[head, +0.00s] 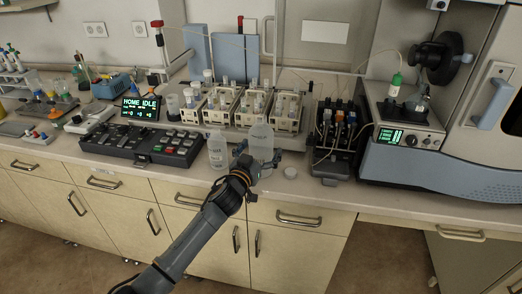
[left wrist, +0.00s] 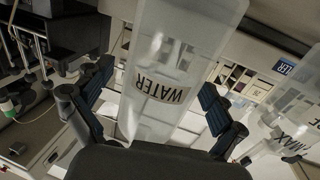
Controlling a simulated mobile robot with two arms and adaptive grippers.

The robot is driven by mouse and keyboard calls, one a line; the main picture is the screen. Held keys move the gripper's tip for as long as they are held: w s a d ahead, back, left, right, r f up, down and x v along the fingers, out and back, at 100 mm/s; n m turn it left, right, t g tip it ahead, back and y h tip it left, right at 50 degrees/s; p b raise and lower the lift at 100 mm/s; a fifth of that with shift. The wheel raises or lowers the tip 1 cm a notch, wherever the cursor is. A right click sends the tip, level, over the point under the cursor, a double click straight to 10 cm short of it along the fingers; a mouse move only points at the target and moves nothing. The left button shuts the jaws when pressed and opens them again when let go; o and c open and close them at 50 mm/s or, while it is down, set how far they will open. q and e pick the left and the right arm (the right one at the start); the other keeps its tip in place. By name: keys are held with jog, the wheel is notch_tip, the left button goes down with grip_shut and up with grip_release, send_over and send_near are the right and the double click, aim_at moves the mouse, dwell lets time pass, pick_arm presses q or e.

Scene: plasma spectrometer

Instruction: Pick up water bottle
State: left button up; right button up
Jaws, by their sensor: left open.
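The water bottle (head: 261,138) is a clear, whitish bottle standing on the bench near its front edge. In the left wrist view the bottle (left wrist: 165,92) fills the middle, and its label reads "WATER". My left gripper (head: 256,163) is in front of the bottle, low down. In the wrist view its open fingers (left wrist: 152,108) are on either side of the bottle, with a gap visible at least on the left. The bottle's lower part is partly hidden by the gripper in the head view. My right gripper is not in view.
A second clear bottle (head: 217,150) stands just left of the water bottle. A small white cap-like piece (head: 290,173) lies to the right. Racks of vials (head: 240,106) stand behind, a control panel (head: 142,142) at left, and a dark pump-like unit (head: 333,140) at right.

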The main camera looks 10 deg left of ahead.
aim_at(261, 138)
pick_arm(q)
jog(key=c, duration=1.6)
jog(key=shift+r, duration=0.15)
jog(key=c, duration=0.3)
jog(key=shift+w+r, duration=0.1)
jog(key=shift+r, duration=0.4)
notch_tip(261, 138, up, 2)
jog(key=shift+r, duration=0.15)
jog(key=s+a+r, duration=0.9)
jog(key=s+a, duration=0.1)
jog(key=shift+r+b, duration=0.35)
jog(key=shift+b, duration=0.05)
